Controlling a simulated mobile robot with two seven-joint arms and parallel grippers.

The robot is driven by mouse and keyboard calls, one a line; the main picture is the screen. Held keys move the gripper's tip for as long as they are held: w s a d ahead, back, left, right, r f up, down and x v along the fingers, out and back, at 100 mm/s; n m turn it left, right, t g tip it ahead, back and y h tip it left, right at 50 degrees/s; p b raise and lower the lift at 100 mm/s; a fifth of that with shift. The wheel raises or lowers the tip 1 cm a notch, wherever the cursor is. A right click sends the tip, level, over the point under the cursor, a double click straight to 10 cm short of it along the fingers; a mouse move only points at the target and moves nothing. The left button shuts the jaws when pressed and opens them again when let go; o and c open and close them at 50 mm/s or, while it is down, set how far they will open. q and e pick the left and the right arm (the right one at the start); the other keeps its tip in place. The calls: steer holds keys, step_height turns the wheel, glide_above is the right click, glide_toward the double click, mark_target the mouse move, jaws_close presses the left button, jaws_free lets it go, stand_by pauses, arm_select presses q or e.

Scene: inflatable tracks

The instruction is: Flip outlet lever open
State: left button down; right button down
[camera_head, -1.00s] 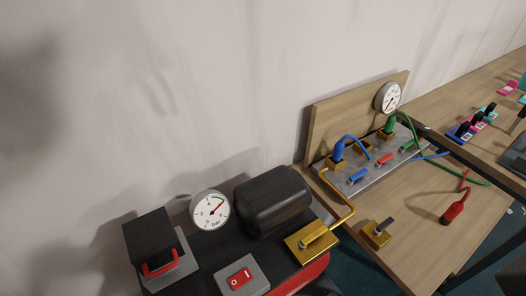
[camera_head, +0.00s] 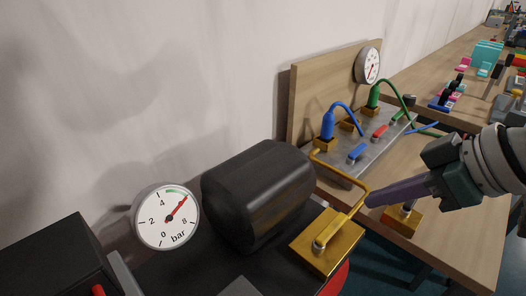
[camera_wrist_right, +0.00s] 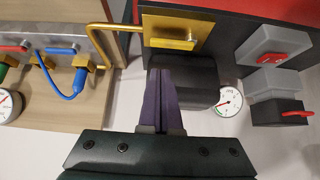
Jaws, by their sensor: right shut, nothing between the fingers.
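I cannot tell which part is the outlet lever. The block also shows in the right wrist view (camera_wrist_right: 158,28), at the top. My right gripper (camera_head: 370,201) comes in from the right with its purple fingers shut and empty. In the head view its tips are beside the rod's bend; I cannot tell whether they touch. In the wrist view the fingers (camera_wrist_right: 160,74) lie in front of the black tank, below the block. My left gripper is out of view.
The black tank (camera_head: 258,190) and a bar gauge (camera_head: 167,216) stand left of the block. A panel (camera_head: 350,146) with blue and green hoses is behind. Another gold block (camera_head: 403,222) is on the wooden table, partly behind my right gripper.

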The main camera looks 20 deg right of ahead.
mark_target(336, 218)
stand_by(0.3)
steer(key=b+x, duration=0.2)
steer(key=x, duration=0.8)
steer(key=shift+s, duration=0.1)
steer(key=shift+s+r+p, duration=0.1)
steer(key=shift+r+p, duration=0.05)
steer(key=shift+p, duration=0.2)
steer(key=shift+d+m, duration=0.1)
steer(key=shift+m, duration=0.2)
